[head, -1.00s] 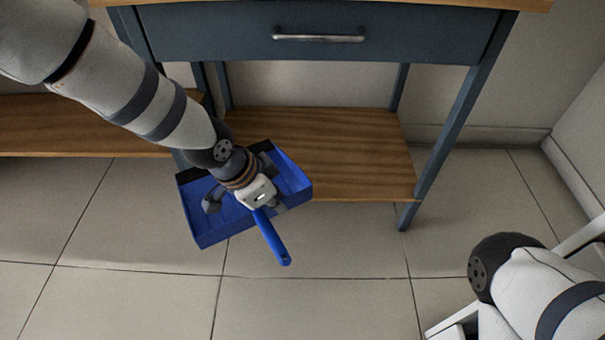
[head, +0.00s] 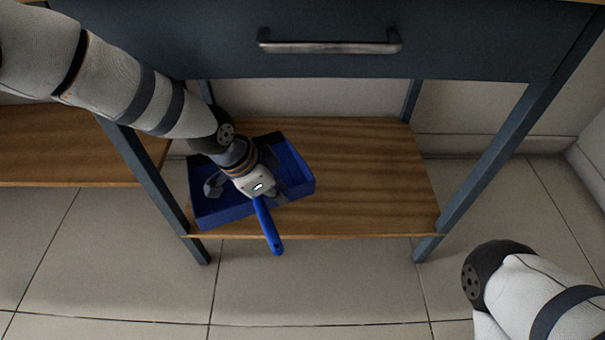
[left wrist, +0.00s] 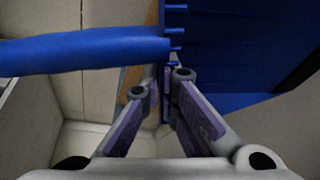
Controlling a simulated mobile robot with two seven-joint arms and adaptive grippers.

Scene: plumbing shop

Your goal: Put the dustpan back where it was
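The blue dustpan (head: 225,212) is over the left front part of the table's lower wooden shelf (head: 370,180) in the head view. Its handle (head: 268,228) points toward me past the shelf's front edge. I cannot tell whether the pan touches the shelf. My left gripper (head: 254,182) is above the pan near the base of the handle and covers part of it. In the left wrist view, the fingers (left wrist: 160,85) close around a thin blue part of the dustpan, with the handle at left and the pan at right. My right gripper is out of view.
The blue-grey table has a drawer with a metal handle (head: 330,46) above the shelf. Its left front leg (head: 150,180) stands close beside the pan and my left arm. The right half of the shelf is bare. Another wooden shelf (head: 70,150) is at left.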

